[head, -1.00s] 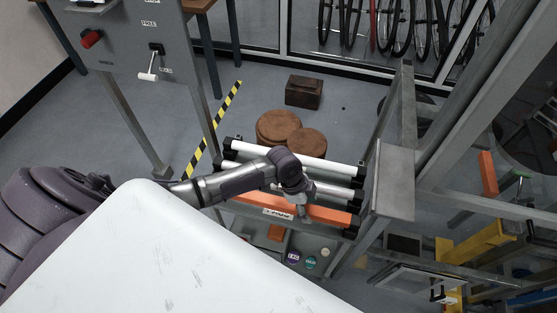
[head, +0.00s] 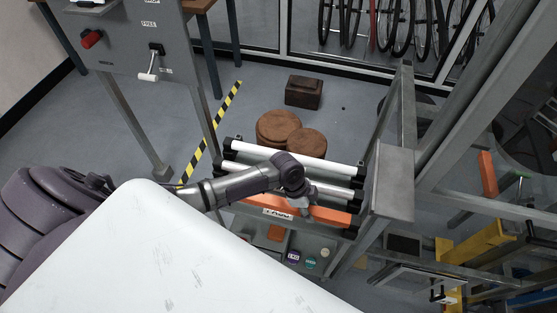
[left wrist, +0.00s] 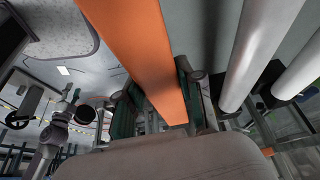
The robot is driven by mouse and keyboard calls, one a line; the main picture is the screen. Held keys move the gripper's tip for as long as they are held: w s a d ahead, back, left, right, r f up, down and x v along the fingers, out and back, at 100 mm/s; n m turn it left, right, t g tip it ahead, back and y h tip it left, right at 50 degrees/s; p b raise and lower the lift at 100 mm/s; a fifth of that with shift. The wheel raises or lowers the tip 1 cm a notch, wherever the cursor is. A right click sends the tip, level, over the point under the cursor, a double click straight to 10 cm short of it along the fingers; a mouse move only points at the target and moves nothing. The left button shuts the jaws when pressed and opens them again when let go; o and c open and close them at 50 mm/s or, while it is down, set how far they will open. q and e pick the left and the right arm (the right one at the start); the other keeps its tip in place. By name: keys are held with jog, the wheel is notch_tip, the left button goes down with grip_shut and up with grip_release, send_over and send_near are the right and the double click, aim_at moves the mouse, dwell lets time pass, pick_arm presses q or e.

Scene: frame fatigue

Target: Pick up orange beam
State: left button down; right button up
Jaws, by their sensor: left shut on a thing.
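The orange beam (head: 329,216) is long and flat with a white label on its side. In the head view it lies across the front of a rack, below several white bars. My left gripper (head: 304,207) comes down on it from above, right of the label, and is shut on it. In the left wrist view the orange beam (left wrist: 145,50) runs between the fingers of my left gripper (left wrist: 160,100). The gripper partly hides the beam, and I cannot tell whether the beam still touches its supports. My right gripper is not in view.
White bars (head: 295,163) with black ends lie just behind the beam. A grey metal plate and frame (head: 392,185) stand close at its right end. Round brown stools (head: 278,127) and a brown box (head: 303,92) are on the floor behind. A control panel (head: 130,40) stands at left.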

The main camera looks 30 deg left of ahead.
pick_arm(q)
jog(key=shift+w+r, duration=0.15)
jog(key=shift+r, duration=0.45)
notch_tip(320, 180, up, 3)
jog(key=shift+r+b, duration=0.1)
jog(key=shift+b, duration=0.2)
jog(key=s+d+r, duration=0.2)
jog(key=s+r, duration=0.4)
jog(key=s, duration=0.5)
jog(key=shift+s+d+r, duration=0.3)
jog(key=shift+d+r, duration=0.05)
jog(key=shift+r, duration=0.05)
jog(key=c, duration=1.3)
grip_release()
grip_shut()
jog(key=shift+w+r, duration=0.1)
